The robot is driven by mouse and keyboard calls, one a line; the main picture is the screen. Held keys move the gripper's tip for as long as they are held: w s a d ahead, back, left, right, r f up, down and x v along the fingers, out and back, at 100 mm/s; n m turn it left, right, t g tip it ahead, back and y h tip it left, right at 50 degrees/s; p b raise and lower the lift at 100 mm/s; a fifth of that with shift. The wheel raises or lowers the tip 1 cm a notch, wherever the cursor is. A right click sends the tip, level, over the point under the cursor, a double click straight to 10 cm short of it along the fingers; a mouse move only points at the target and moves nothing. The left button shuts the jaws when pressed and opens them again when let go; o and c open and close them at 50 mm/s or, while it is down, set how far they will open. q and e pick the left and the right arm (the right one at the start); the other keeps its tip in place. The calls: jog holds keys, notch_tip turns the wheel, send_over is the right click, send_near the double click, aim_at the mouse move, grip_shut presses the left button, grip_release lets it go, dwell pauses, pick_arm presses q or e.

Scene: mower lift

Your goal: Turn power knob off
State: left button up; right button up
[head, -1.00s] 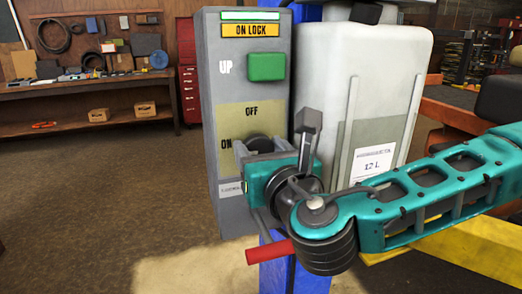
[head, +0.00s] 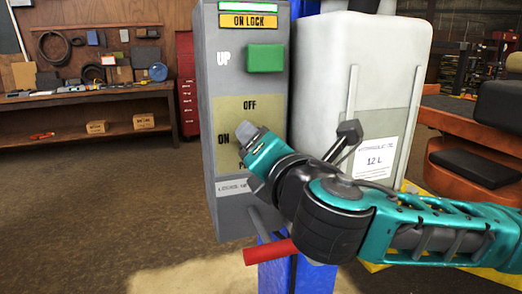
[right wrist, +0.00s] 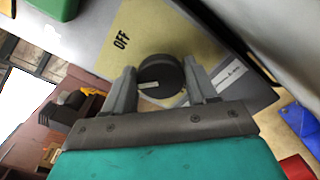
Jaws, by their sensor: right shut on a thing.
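The grey control box (head: 207,130) stands upright at the centre of the head view. It has a yellow label plate (head: 227,112) marked OFF at the top and ON at the left. My right gripper (head: 241,140) is against this plate in the head view, rolled and tilted, and it hides the knob there. In the right wrist view the round black knob (right wrist: 162,72) sits between the two grey fingers, which are shut on it. A small pale mark shows on the knob's face, and OFF is printed beyond it at the upper left. My left gripper is not in view.
A green UP button (head: 266,58) and a yellow ON LOCK label (head: 249,21) are above the knob. A white tank (head: 385,65) stands just right of the box. A red-handled lever (head: 271,252) sticks out below. Open floor lies to the left.

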jog(key=m, duration=0.9)
jog(key=shift+d+f+p, duration=0.1)
jog(key=shift+f+p, duration=0.1)
jog(key=shift+p, duration=0.1)
dwell(0.4)
jog(key=o, duration=0.9)
jog(key=shift+w, duration=0.1)
jog(key=shift+o, duration=0.5)
